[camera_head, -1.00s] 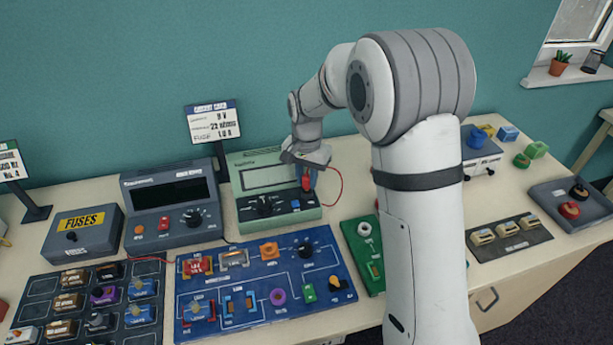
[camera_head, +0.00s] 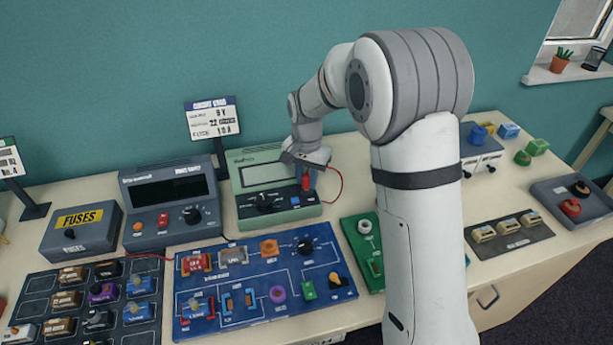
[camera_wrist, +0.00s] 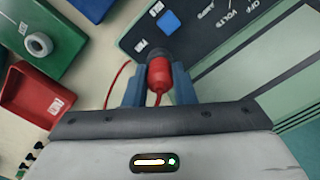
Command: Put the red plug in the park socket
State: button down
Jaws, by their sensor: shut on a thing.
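The red plug (camera_wrist: 159,72) is between the two blue-grey fingers of my gripper (camera_wrist: 160,88), which is shut on it. It also shows in the head view (camera_head: 306,184), at the right end of the green meter (camera_head: 253,215). In the wrist view the plug's front end meets a dark round part on the meter's dark panel (camera_wrist: 190,25), beside a small white label. The label is too blurred to read, and I cannot tell how deep the plug sits. A red lead (camera_head: 341,185) loops out from the plug to the right.
A dark meter (camera_head: 170,208) stands left of the green one. A blue circuit board (camera_head: 240,285) with several parts lies in front. A green board (camera_head: 350,232) lies at front right, partly hidden by my arm. A sign (camera_head: 212,119) stands behind.

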jog(key=shift+f, duration=0.2)
jog(key=c, duration=1.1)
grip_release()
jog(key=shift+o, duration=0.4)
jog(key=o, duration=0.4)
jog(key=shift+r, duration=0.1)
jog(key=shift+r+p, duration=2.5)
jog(key=shift+r, duration=1.45)
